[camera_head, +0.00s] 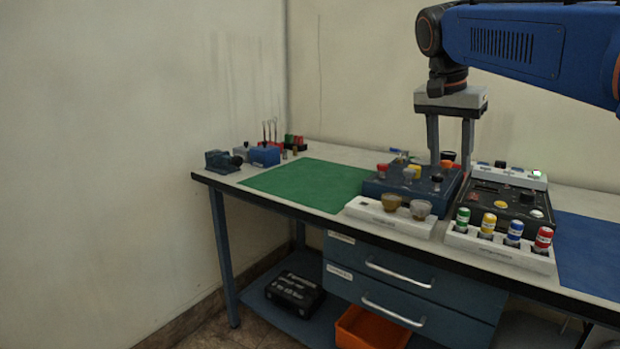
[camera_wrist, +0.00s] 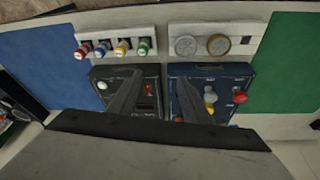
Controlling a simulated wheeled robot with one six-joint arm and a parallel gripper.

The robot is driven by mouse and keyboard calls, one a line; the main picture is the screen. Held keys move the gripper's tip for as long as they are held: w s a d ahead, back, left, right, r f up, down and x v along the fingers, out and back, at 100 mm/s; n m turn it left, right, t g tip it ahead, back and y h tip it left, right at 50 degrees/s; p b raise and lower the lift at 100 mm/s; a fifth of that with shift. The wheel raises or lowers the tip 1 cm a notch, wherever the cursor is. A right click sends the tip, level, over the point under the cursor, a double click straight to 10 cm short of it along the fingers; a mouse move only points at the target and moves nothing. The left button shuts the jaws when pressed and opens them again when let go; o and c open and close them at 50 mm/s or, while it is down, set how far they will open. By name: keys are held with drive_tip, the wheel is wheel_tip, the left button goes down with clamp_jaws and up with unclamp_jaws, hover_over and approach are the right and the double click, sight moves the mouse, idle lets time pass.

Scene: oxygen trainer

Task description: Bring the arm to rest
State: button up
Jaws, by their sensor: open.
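My gripper (camera_head: 451,141) hangs from my blue arm, pointing down above the workbench. Its two fingers are apart with nothing seen between them. In the head view they stand over the dark blue panel box (camera_head: 416,188) and the black panel box (camera_head: 497,206). In the wrist view the gripper (camera_wrist: 153,100) shows its fingers from above, over the black box (camera_wrist: 140,73) at left and the blue box (camera_wrist: 215,70) at right. Whether a fingertip touches either box, I cannot tell.
A white rack (camera_head: 500,248) holds green, yellow, blue and red capped pieces at the front. Beside it a white holder (camera_head: 389,217) carries two round cups. A green mat (camera_head: 306,184) lies clear at left; a blue mat (camera_head: 589,256) lies at right. A small vise (camera_head: 223,161) stands far left.

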drive_tip(key=s+f+n+t+y, duration=0.1)
drive_tip(key=s+f+n, duration=0.3)
drive_tip(key=s+f, duration=0.8)
drive_tip(key=s+a+f+n+t+y, duration=0.1)
drive_tip(key=s+f+n, duration=0.4)
drive_tip(key=s+f, duration=0.8)
wheel_tip(320, 180, down, 5)
drive_tip(key=shift+s+f+n+t+y, duration=0.1)
drive_tip(key=shift+s+n+t+y, duration=0.05)
drive_tip(key=shift+n+t+y, duration=0.2)
